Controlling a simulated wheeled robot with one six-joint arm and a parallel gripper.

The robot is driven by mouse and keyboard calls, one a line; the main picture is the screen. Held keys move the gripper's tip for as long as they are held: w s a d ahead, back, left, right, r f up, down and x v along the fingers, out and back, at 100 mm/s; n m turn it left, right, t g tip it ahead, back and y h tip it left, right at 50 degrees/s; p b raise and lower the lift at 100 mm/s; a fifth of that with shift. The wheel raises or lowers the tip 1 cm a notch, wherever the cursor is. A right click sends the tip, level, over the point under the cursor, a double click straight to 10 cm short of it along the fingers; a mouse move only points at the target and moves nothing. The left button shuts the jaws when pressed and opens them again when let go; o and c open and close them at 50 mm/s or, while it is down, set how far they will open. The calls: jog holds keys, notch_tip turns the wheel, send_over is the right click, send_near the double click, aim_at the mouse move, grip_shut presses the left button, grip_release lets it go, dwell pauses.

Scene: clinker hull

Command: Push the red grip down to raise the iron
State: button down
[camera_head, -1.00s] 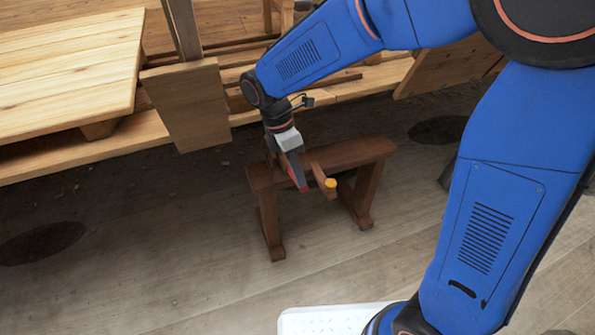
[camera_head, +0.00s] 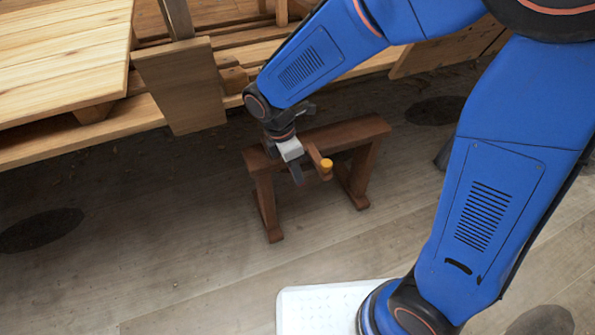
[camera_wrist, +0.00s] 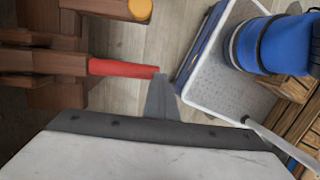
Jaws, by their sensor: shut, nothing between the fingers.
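The red grip (camera_wrist: 122,68) shows in the wrist view as a bar on the end of a brown wooden lever (camera_wrist: 45,62). It points right, and its free end is by my gripper's fingertip. My gripper (camera_wrist: 161,88) is shut and empty; I cannot tell whether it touches the grip. In the head view my gripper (camera_head: 297,174) hangs in front of the brown wooden stand (camera_head: 345,135) and hides the red grip. A wooden arm with a yellow end (camera_head: 326,166) sticks out just right of my gripper. I cannot make out the iron.
Pale hull planks and a plank platform (camera_head: 65,65) lie behind and to the left. An upright board (camera_head: 182,85) stands behind the stand's left side. The plank floor (camera_head: 170,240) in front is clear. My white base is at the bottom.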

jog(key=shift+s+d+f, duration=0.1)
jog(key=shift+s+f, duration=0.25)
jog(key=shift+f, duration=0.15)
jog(key=s+v, duration=0.1)
jog(key=v, duration=1.4)
jog(key=shift+s+d, duration=0.2)
jog(key=shift+d, duration=0.05)
jog(key=shift+d+r, duration=0.1)
jog(key=shift+d, duration=0.05)
